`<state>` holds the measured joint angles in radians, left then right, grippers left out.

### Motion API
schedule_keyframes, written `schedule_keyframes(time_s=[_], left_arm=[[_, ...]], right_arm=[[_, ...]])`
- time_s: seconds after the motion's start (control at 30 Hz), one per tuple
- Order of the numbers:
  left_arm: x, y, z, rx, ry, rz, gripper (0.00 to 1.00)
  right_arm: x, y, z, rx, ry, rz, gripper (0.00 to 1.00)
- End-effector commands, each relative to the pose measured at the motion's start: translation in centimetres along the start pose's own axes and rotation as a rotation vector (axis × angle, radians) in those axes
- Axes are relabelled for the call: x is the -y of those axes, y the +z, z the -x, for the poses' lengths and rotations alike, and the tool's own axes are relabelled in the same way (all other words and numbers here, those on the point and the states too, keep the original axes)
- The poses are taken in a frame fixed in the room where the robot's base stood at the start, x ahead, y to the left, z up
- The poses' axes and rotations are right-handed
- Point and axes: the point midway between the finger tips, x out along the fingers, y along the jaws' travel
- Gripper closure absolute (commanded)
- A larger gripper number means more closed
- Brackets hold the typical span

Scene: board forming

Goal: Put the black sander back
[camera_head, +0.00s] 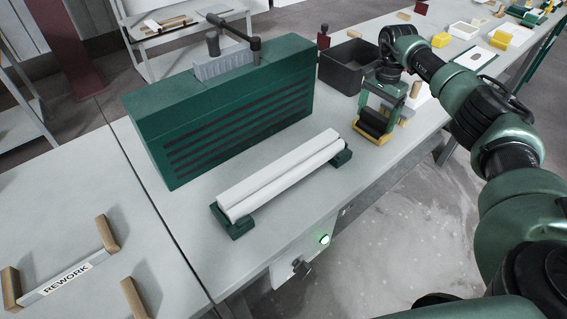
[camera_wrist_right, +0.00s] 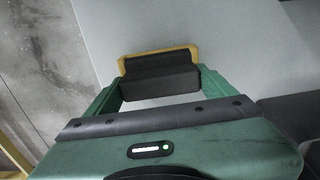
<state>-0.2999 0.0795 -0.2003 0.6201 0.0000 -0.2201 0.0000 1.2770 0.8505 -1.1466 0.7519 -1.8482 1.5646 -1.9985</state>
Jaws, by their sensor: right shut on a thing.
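The black sander (camera_head: 373,123) is a dark block between the fingers of my right gripper (camera_head: 377,115), low over the grey bench right of the white rolls. In the right wrist view the black sander (camera_wrist_right: 160,80) spans the gap between the green fingers of the right gripper (camera_wrist_right: 155,92), which is shut on it. A yellow edge (camera_wrist_right: 158,53) shows along its far side; I cannot tell whether this is part of the sander or a holder under it. Whether the sander touches the bench is unclear. My left gripper is not in view.
A large green press (camera_head: 230,110) stands at the back left. White rolls (camera_head: 280,175) lie on green supports in front of it. A black bin (camera_head: 345,72) stands behind the right gripper. A REWORK sign (camera_head: 68,278) lies at the left. The bench's front edge is close.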

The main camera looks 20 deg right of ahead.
Motion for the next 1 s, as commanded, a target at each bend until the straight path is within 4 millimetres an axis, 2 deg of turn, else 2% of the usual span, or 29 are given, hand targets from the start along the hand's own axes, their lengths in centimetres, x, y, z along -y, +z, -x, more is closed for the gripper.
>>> schedule_keyframes(time_s=[0.7,0.73,0.77,1.0], left_arm=[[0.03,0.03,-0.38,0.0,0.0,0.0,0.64],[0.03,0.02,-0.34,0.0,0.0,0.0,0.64],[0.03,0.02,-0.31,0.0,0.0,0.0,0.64],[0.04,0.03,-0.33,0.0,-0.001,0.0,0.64]], right_arm=[[0.03,0.01,-0.65,0.0,-0.001,0.0,0.65],[0.03,0.01,-0.59,0.0,-0.001,0.0,0.1],[0.03,0.01,-0.56,0.0,-0.001,0.0,0.01],[0.01,0.01,-0.58,0.0,0.0,0.0,0.0]])
